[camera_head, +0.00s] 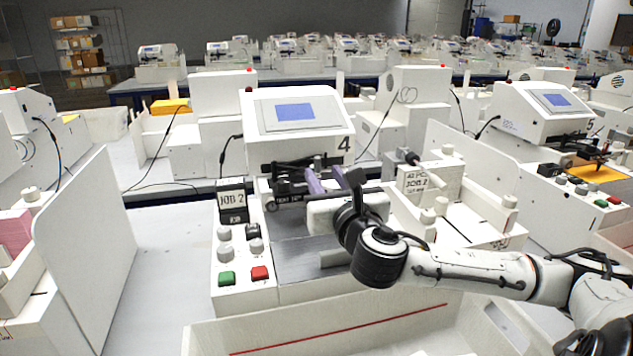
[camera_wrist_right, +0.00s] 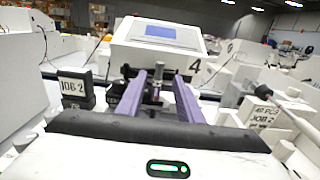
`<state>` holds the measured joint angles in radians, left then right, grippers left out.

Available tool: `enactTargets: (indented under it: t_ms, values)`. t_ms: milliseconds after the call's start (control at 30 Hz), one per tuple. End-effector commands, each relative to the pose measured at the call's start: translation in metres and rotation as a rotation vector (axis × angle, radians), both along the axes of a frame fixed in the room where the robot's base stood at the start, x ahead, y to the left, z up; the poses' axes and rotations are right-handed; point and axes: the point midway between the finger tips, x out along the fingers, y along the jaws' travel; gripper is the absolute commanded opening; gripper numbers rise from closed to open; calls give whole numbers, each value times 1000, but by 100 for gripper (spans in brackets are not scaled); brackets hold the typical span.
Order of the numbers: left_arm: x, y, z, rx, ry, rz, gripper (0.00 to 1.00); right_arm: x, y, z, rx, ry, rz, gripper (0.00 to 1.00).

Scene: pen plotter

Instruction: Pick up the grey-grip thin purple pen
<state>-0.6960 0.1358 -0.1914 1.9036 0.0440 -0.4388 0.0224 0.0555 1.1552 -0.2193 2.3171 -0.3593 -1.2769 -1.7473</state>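My right gripper (camera_head: 323,172) reaches toward the dark pen carriage (camera_head: 291,168) of plotter 4 (camera_head: 257,140). In the right wrist view its two purple fingers (camera_wrist_right: 161,76) stand apart, with a clear gap between them. A slim grey upright piece (camera_wrist_right: 157,76) shows between or just behind the fingertips, by the carriage. I cannot tell whether it is the pen's grey grip, or whether the fingers touch it. No thin purple pen can be made out for certain. My left gripper is out of view.
A JOB 2 block (camera_head: 233,201) stands on the button panel (camera_head: 238,291) left of the bed. A white box labelled JOB 2 (camera_head: 428,182) stands to the right. A pale tray (camera_head: 330,335) lies in front. White partitions (camera_head: 84,250) flank the station.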

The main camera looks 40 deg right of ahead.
Motion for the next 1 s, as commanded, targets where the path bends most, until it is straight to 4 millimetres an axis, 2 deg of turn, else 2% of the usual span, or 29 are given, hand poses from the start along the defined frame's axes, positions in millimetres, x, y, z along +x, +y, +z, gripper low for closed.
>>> enactTargets:
  t_ms: [300,567,800,1000]
  values:
    - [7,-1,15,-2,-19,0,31,38,-19,3,2,-1,-2,33]
    - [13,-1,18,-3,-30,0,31,42,-21,2,-1,0,1,33]
    - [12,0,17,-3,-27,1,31,41,-21,2,-1,0,0,0]
    - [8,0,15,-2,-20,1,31,41,-21,2,-1,0,0,0]
